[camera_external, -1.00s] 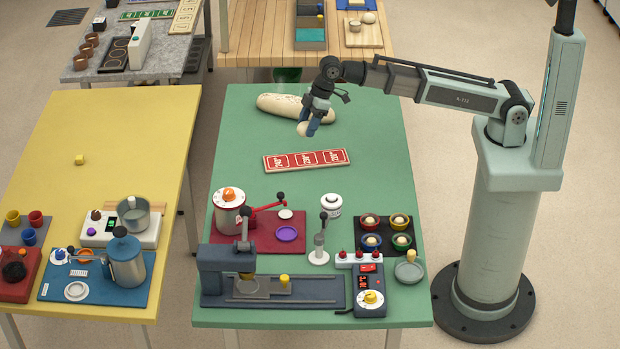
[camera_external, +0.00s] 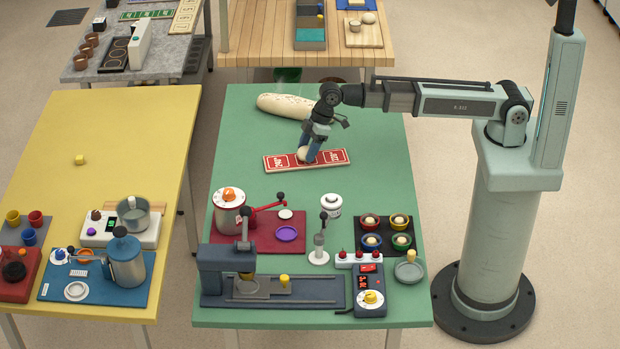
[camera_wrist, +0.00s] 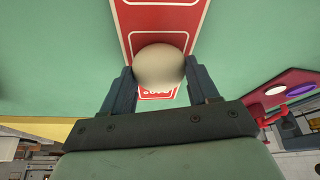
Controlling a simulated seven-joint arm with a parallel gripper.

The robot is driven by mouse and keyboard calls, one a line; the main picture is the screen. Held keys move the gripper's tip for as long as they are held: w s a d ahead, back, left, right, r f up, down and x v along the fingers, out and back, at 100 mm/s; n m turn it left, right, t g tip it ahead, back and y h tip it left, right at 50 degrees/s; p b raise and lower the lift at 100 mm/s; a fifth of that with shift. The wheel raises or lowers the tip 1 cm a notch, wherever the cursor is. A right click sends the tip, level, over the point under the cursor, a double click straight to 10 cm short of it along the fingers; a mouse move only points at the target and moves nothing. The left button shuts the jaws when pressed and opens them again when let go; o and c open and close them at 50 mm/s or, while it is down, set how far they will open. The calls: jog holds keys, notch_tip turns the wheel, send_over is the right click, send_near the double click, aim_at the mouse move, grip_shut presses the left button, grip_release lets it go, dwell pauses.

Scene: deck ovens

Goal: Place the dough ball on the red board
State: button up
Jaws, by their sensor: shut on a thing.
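The dough ball (camera_external: 303,154) is pale and round. My gripper (camera_external: 308,152) is shut on it, with a blue-grey finger on either side. The red board (camera_external: 275,162) is a long strip with white-outlined panels, lying on the green table. In the external view the ball is over the board's middle. In the wrist view the dough ball (camera_wrist: 160,65) sits between the fingers with the red board (camera_wrist: 160,18) behind it. I cannot tell whether the ball touches the board. My gripper hides part of the middle panel.
A long pale loaf (camera_external: 285,105) lies behind the board on the green table (camera_external: 380,170). In front are a red-and-white pot (camera_external: 229,215), a white jar (camera_external: 331,205) and a dark mat with several coloured cups (camera_external: 385,235). The table right of the board is clear.

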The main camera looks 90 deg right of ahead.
jog(key=shift+f, duration=0.25)
jog(key=o, duration=1.1)
jog(key=v, duration=1.2)
jog(key=shift+r, duration=0.15)
